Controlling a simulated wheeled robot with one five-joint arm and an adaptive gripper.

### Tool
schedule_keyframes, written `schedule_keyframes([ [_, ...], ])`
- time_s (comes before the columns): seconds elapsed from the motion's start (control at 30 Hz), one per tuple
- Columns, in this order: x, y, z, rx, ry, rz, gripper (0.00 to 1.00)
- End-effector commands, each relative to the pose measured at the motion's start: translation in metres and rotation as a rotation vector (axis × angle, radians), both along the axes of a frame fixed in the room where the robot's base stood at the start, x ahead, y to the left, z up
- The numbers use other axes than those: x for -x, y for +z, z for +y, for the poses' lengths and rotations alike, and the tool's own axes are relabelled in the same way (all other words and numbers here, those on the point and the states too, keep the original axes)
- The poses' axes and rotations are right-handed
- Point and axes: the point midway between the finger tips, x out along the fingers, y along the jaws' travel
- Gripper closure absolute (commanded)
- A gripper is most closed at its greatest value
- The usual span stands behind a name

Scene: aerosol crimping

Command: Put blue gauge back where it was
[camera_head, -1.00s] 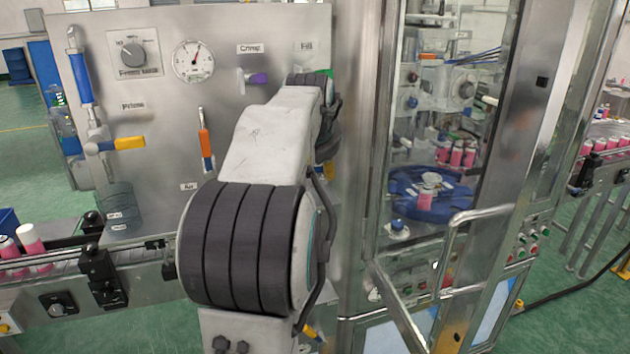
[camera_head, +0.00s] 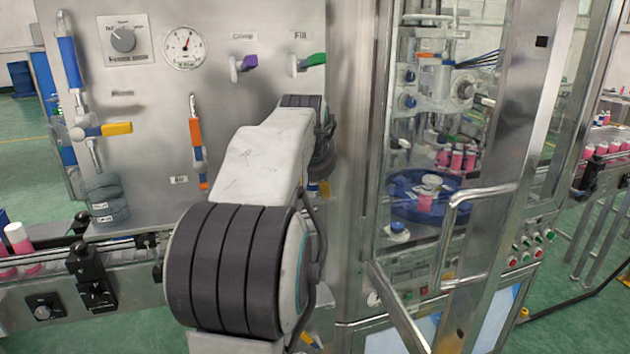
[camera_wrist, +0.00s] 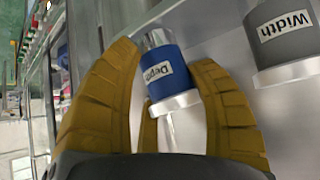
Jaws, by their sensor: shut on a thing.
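The blue gauge (camera_wrist: 160,76), labelled "Depth", is in the wrist view between the yellow fingers of my gripper (camera_wrist: 165,62). It has a bare metal neck at its upper end and a silver rim at its lower end. My gripper is shut on it. A grey gauge (camera_wrist: 285,38), labelled "Width", is just to the right, apart from the right finger. I cannot tell whether the blue gauge touches a mount. In the head view my arm hides the blue gauge and most of my gripper.
A steel panel (camera_head: 260,25) with a dial (camera_head: 184,48), a purple handle (camera_head: 250,62), a green handle (camera_head: 316,59) and an orange-handled valve (camera_head: 196,132) stands behind my arm. A glazed cabinet with a metal door handle (camera_head: 447,235) is on the right. A conveyor (camera_head: 130,246) runs at left.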

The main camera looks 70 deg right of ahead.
Motion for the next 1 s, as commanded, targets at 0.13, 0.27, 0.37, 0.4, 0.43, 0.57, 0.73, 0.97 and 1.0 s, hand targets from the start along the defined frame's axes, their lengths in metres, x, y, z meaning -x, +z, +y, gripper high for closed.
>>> schedule_keyframes([
  [0.13, -0.0002, 0.0022, 0.0000, 0.003, 0.000, -0.001, 0.82],
  [0.27, -0.0003, -0.0005, 0.0000, 0.003, 0.000, -0.001, 0.82],
  [0.37, -0.0004, -0.0020, 0.0001, 0.001, 0.001, 0.000, 0.43],
  [0.4, -0.0004, -0.0017, 0.0001, 0.001, 0.001, 0.000, 0.39],
  [0.43, -0.0004, -0.0017, 0.0001, 0.001, 0.001, 0.000, 0.36],
  [0.57, -0.0004, -0.0016, 0.0001, 0.001, 0.001, 0.000, 0.25],
  [0.73, -0.0004, -0.0016, 0.0001, 0.001, 0.001, 0.000, 0.16],
  [0.97, -0.0004, -0.0036, 0.0002, 0.001, 0.001, 0.000, 0.16],
  [1.0, -0.0001, -0.0017, 0.0015, 0.003, 0.001, -0.001, 0.16],
])
